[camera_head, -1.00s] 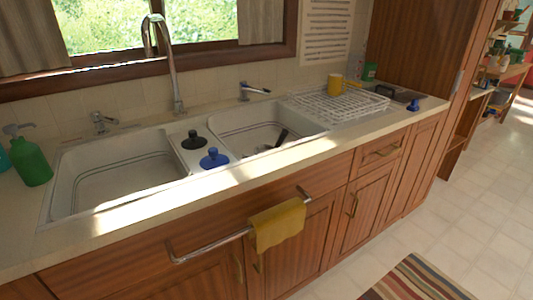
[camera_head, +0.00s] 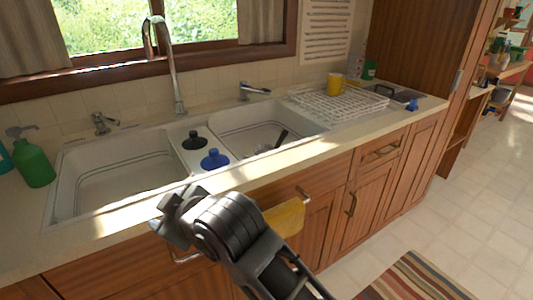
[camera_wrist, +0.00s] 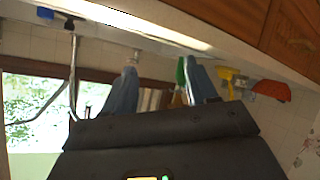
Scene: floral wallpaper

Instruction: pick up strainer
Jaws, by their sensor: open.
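A blue stopper-like piece with a knob (camera_head: 214,159) and a black one (camera_head: 193,141) stand on the ledge between the two sink basins. One of them may be the strainer; I cannot tell which. In the wrist view, a blue piece (camera_wrist: 45,13) and a dark piece (camera_wrist: 70,22) show at the upper left, upside down. My gripper (camera_head: 172,218) is over the counter's front edge, in front of the left basin and apart from both pieces. In the wrist view its two grey-blue fingers (camera_wrist: 163,82) are spread with nothing between them.
A tall faucet (camera_head: 175,70) rises behind the sinks. A dark-handled utensil (camera_head: 281,138) lies in the right basin. A white dish rack (camera_head: 338,103), a yellow cup (camera_head: 335,84) and a small blue object (camera_head: 412,105) are to the right. A green bottle (camera_head: 34,163) stands at left.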

